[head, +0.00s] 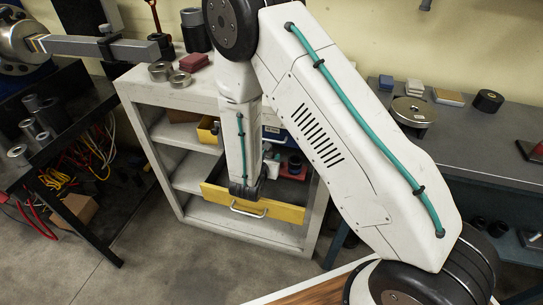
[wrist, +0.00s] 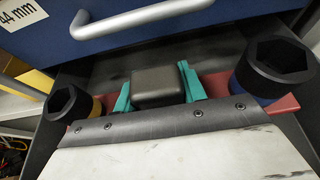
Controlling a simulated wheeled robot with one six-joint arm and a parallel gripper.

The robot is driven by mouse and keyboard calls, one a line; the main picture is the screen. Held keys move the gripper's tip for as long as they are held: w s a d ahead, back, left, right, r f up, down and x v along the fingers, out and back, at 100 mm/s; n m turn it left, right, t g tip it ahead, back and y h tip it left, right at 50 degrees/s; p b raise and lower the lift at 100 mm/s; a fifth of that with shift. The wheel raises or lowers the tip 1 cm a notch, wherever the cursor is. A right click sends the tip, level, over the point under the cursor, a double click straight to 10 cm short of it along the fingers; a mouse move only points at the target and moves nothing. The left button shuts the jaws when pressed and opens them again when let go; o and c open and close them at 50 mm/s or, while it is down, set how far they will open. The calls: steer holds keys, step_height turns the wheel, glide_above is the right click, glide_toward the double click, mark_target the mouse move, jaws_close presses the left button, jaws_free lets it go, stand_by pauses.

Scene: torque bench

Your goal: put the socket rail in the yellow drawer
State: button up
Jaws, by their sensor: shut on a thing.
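The yellow drawer (head: 278,211) is pulled open from the pale cabinet, and its dark inside shows behind the front. The socket rail (wrist: 282,106) is a red bar with a large black socket at each end and a grey-brown block in the middle. My gripper (wrist: 158,88) has its teal fingers shut on that block. In the head view part of the rail (head: 290,174) shows beside my arm, at the open drawer's rear right. Dark drawer floor shows around it in the wrist view. I cannot tell whether the rail touches the floor. My arm hides the gripper in the head view.
A blue drawer (wrist: 225,28) with a silver handle and a "44 mm" label is close beyond the rail. The cabinet top (head: 205,92) holds metal rings and a red block. Dark benches stand on both sides, and the floor (head: 175,272) in front is clear.

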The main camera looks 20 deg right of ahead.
mark_target(272, 155)
steer(key=x, duration=0.4)
steer(key=shift+f, duration=0.45)
steer(key=o, duration=1.1)
steer(key=shift+f, duration=0.15)
steer(key=v, duration=0.7)
steer(key=shift+s+a, duration=0.2)
steer(key=shift+s, duration=0.05)
